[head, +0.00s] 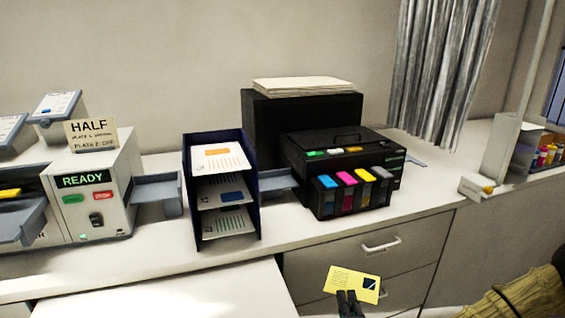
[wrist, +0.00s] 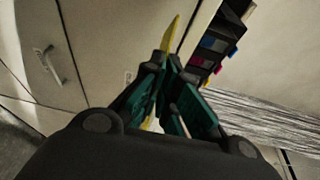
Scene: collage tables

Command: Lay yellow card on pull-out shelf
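The yellow card (head: 351,280) has print and a dark blue square on its face. It is held up in front of the drawers at the lower middle of the head view. My gripper (head: 347,297) is shut on its lower edge. In the wrist view the card (wrist: 172,34) shows nearly edge-on, as a thin yellow strip between the fingertips of my gripper (wrist: 166,64). A flat white surface that looks like the pull-out shelf (head: 170,291) juts out below the counter, left of the card. It is bare where it shows and apart from the card.
The white counter (head: 420,205) carries a READY machine (head: 98,195), a dark blue rack of printed cards (head: 251,205) and a black printer (head: 345,150) with coloured cartridges. Drawers with a handle (head: 381,245) lie behind the card. A mustard ribbed form (head: 520,300) fills the lower right.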

